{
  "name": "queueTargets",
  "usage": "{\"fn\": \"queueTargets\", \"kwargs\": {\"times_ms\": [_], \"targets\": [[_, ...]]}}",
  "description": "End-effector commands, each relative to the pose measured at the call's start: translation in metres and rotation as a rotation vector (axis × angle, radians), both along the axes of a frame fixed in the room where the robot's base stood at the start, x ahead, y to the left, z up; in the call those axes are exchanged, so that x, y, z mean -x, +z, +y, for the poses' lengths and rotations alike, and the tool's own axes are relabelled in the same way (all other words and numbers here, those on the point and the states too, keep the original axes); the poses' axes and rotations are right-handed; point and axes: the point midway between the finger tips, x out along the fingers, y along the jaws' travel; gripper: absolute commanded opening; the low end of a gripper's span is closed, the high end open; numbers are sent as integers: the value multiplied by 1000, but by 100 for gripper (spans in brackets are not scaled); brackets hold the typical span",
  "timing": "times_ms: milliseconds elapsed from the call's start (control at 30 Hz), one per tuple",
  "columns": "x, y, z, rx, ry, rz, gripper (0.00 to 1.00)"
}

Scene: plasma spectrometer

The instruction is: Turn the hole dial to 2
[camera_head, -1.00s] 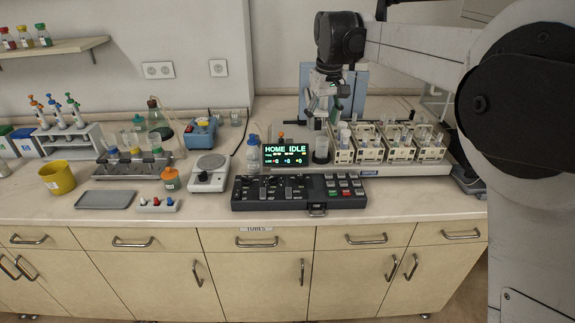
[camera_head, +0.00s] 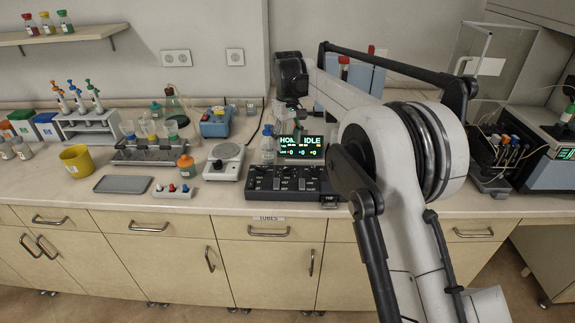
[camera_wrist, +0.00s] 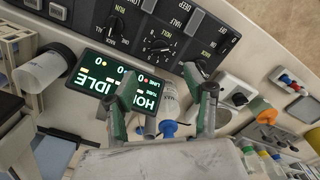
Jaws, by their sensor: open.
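The black control panel (camera_head: 262,180) lies on the bench front with its switches and dials, and it also shows upside down in the wrist view (camera_wrist: 205,60). A round black dial (camera_wrist: 162,46) with a pale pointer and marks around it is on that panel. Another dial (camera_wrist: 114,26) sits beside it. In the head view my gripper (camera_head: 297,132) is over the display.
The lit display (camera_head: 309,146) stands behind the panel. A clear bottle (camera_head: 268,146) stands to its left, and a white balance (camera_head: 225,160) further left. My arm hides the tube racks on the right.

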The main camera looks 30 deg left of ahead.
Motion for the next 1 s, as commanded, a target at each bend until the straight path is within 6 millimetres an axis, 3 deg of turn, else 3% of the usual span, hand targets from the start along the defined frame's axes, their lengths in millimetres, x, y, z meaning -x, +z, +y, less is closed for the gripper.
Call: {"fn": "queueTargets", "kwargs": {"times_ms": [300,500,700,1000], "targets": [[0,-59,0,0,-1,0,48],[0,-86,0,0,-1,0,48],[0,-99,0,0,-1,0,48],[0,-100,0,0,-1,0,46]]}}
